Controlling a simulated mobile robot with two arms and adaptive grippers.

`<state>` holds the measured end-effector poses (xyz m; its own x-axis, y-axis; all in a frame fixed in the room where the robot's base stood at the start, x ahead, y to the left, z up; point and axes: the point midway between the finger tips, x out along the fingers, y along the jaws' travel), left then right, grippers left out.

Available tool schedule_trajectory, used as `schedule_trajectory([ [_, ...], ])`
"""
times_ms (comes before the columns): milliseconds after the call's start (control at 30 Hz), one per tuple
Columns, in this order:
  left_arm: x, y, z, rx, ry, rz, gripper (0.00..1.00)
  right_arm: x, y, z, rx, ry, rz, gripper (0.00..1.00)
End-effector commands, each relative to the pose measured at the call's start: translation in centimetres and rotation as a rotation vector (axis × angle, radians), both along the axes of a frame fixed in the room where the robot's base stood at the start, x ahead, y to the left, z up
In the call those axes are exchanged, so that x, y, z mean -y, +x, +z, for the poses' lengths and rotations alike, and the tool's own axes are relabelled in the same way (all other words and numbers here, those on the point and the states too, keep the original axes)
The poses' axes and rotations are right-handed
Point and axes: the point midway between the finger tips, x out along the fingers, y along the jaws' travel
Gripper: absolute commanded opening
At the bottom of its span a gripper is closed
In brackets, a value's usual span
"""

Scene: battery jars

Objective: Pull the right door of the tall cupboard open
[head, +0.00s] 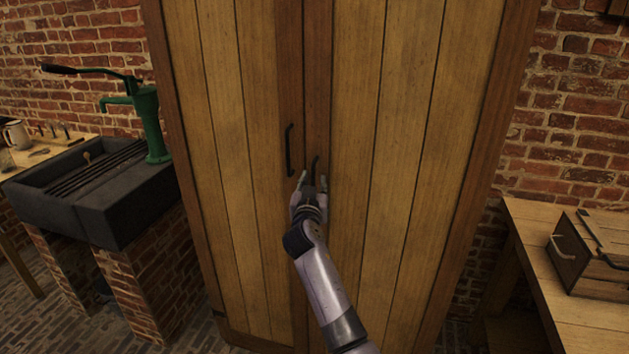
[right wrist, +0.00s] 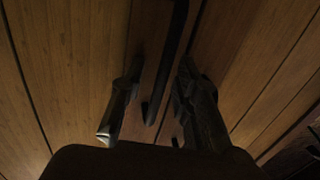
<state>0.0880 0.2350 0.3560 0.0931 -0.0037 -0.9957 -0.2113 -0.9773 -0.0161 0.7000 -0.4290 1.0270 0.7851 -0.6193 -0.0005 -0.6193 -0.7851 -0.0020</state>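The tall wooden cupboard stands in front of me with both doors shut. Its right door (head: 403,130) has a dark bar handle (head: 315,166) near the middle seam, partly hidden by my right gripper (head: 313,181). The left door (head: 240,130) has a matching dark handle (head: 289,150). In the right wrist view the fingers of my right gripper (right wrist: 160,80) are apart, one on each side of a dark handle bar (right wrist: 168,60). A gap shows between the bar and each finger. My left gripper is not in view.
A dark stone sink (head: 95,195) with a green hand pump (head: 150,125) stands on brick legs to the left. A wooden table (head: 540,235) with a wooden box (head: 585,265) stands at the right. Brick floor shows at the lower left.

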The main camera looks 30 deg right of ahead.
Motion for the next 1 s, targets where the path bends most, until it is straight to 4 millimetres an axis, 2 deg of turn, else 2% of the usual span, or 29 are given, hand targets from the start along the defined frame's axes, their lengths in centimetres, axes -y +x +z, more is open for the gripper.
schedule_trajectory([
  [133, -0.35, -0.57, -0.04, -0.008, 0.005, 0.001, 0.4, -0.01, 0.0, -0.03, 0.0, 0.0, 0.0, 0.29],
  [567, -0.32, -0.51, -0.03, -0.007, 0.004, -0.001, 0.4, 0.01, 0.01, -0.02, 0.0, 0.0, 0.0, 0.0],
  [1000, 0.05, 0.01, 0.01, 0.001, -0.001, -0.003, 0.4, 0.01, 0.01, 0.02, 0.0, 0.0, 0.0, 0.0],
])
